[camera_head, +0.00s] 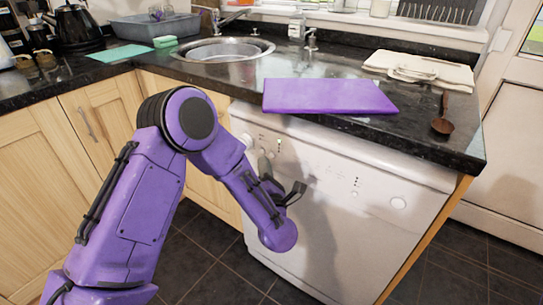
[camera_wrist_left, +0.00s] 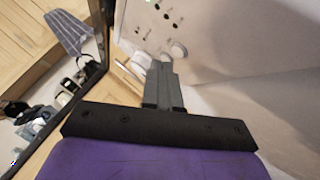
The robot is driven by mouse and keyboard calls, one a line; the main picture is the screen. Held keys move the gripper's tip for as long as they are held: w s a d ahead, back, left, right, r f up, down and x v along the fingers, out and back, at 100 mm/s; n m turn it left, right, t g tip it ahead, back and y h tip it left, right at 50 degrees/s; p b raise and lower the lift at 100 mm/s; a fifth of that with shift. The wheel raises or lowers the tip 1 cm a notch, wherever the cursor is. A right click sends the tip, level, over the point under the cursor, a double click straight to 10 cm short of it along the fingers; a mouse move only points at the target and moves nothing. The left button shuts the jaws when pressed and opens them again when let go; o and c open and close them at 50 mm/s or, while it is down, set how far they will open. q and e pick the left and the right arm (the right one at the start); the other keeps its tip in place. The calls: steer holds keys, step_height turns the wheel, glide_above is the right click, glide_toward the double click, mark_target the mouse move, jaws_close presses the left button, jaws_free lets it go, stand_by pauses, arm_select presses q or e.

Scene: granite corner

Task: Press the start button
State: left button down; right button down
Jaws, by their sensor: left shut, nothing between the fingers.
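The white dishwasher (camera_head: 330,225) stands under the counter, with a control panel along its top front. The panel has a round knob (camera_head: 246,140) at the left, a small green light (camera_head: 279,145), a cluster of small marks (camera_head: 355,187) and a round disc (camera_head: 398,203) at the right. I cannot tell which is the start button. My left gripper (camera_head: 263,160) is shut and empty, its fingertips close in front of the panel's left part. In the left wrist view the shut fingers (camera_wrist_left: 160,66) point beside a pale round knob (camera_wrist_left: 178,50); contact cannot be told.
The dark counter (camera_head: 430,130) overhangs the panel just above the gripper. A purple board (camera_head: 328,96) lies on it, with a wooden spoon (camera_head: 442,118) and folded cloth (camera_head: 420,70) to the right. Wooden cabinets (camera_head: 105,115) stand left. Floor (camera_head: 225,270) in front is clear.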

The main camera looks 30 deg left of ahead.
arm_select(q)
steer(key=shift+w, duration=0.15)
stand_by(0.4)
steer(key=shift+w, duration=0.25)
